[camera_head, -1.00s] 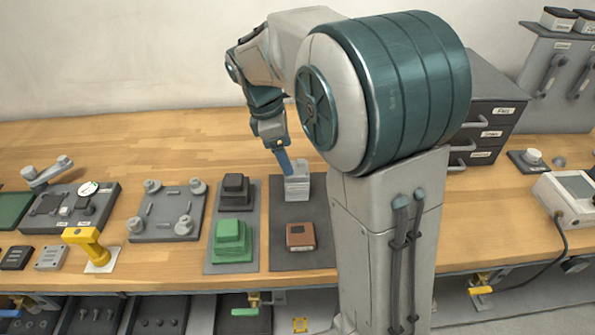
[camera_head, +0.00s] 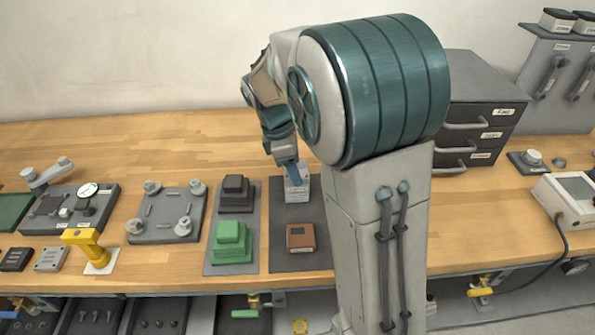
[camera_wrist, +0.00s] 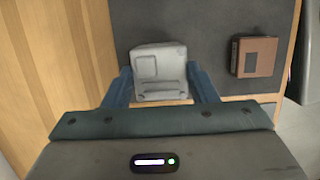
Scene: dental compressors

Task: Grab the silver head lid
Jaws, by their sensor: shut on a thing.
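The silver head lid (camera_head: 297,187) is a light grey block on the dark mat (camera_head: 290,256), towards the mat's back end. It also shows in the wrist view (camera_wrist: 160,72), between the two blue fingers. My gripper (camera_head: 290,174) reaches down onto it from above, and in the wrist view my gripper (camera_wrist: 160,92) has a finger on each side of the lid. The gripper is shut on the lid. My arm hides part of the mat's right side, and I cannot tell whether the lid is clear of the mat.
A brown block (camera_head: 301,237) sits on the same mat, in front of the lid. A green stepped block (camera_head: 231,241) and a dark block (camera_head: 236,189) stand on a grey mat to the left. Dark drawers (camera_head: 482,120) stand behind at the right. Bare wood lies behind the mats.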

